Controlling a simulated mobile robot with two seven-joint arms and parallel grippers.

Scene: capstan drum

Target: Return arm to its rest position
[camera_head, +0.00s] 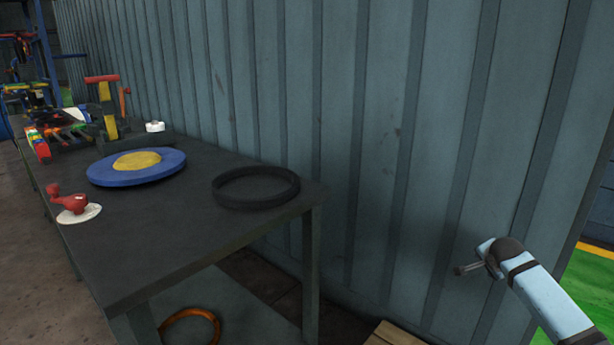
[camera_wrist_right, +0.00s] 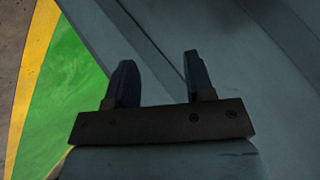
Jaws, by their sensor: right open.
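My right arm comes in from the lower right in the head view, and its gripper (camera_head: 468,268) is clear of the table, in front of the corrugated wall. In the right wrist view the two dark fingers of my right gripper (camera_wrist_right: 158,80) stand apart with nothing between them. Behind them are the grey-blue wall surface and a green floor patch. My left gripper shows in neither view.
The dark table (camera_head: 150,245) holds a blue disc with a yellow centre (camera_head: 110,172), a black ring (camera_head: 256,203), a red crank part (camera_head: 74,206) and several tools. An orange ring (camera_head: 190,318) lies below. The corrugated wall (camera_head: 340,120) runs behind. A wooden piece (camera_head: 395,334) lies low in front.

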